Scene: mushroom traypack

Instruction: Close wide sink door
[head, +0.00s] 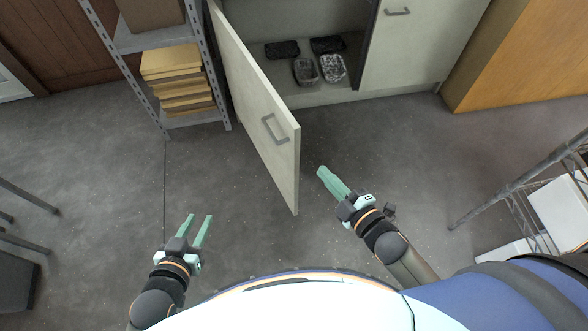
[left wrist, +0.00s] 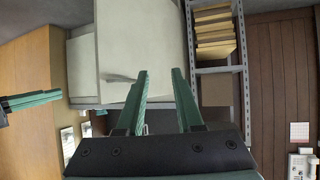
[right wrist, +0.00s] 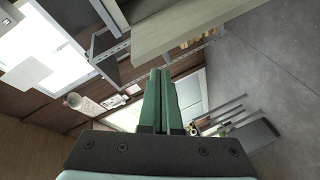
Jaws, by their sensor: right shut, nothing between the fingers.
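The wide cream sink door (head: 258,105) stands swung open toward me in the head view, with a grey bar handle (head: 274,129) near its free edge. The door also shows in the left wrist view (left wrist: 140,45). My right gripper (head: 322,172) is shut and empty, just right of the door's free edge and apart from it. My left gripper (head: 202,218) is open and empty, left of the door and nearer to me. The open sink cabinet (head: 310,100) holds several dark and clear trays (head: 305,70) on its floor.
A metal shelf rack (head: 160,118) with a stack of yellowish boxes (head: 178,78) stands left of the door. A second cabinet door (head: 415,45) is at the right, beside a wooden cabinet (head: 515,55). A wire rack (head: 520,185) stands at far right. The grey floor between is clear.

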